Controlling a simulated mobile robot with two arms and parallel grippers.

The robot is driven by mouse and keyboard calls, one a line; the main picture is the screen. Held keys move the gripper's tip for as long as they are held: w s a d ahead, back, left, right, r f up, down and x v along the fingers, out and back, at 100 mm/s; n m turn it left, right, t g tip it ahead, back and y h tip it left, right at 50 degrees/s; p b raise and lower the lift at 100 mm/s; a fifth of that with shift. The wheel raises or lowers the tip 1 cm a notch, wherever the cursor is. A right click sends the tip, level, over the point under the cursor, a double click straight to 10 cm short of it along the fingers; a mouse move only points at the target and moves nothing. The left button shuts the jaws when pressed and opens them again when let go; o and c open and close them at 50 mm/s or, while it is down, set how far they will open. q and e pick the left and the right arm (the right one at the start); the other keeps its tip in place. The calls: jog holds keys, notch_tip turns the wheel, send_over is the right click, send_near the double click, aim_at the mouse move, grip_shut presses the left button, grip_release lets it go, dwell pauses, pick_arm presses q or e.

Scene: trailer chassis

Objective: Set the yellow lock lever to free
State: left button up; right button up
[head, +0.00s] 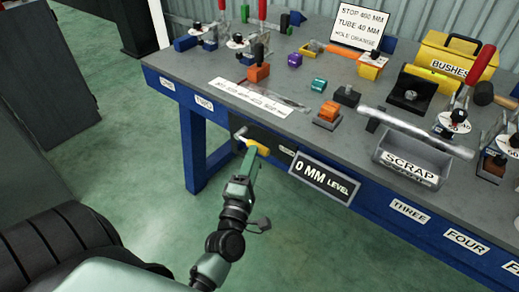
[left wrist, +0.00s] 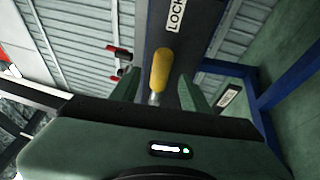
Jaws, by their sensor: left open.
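The yellow lock lever (head: 259,148) sticks out from a dark panel on the front of the bench. It also shows in the left wrist view (left wrist: 161,66), with a pale metal shank below the yellow grip. My left gripper (head: 249,163) is at the lever, close to the bench front. In the left wrist view my left gripper (left wrist: 160,84) is open, with the lever between its two fingers and visible gaps on both sides. A "LOCK" label (left wrist: 176,13) is on the panel beyond the lever. My right gripper is not in view.
The grey bench top (head: 205,68) above holds clamps, coloured blocks and a yellow "BUSHES" box (head: 455,65). A "0 MM LEVEL" sign (head: 325,178) is right of the lever. A blue bench leg (head: 192,150) stands left; the green floor there is clear.

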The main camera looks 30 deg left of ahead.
pick_arm(q)
jog(key=shift+x, duration=2.35)
grip_shut()
jog(key=shift+f, duration=0.1)
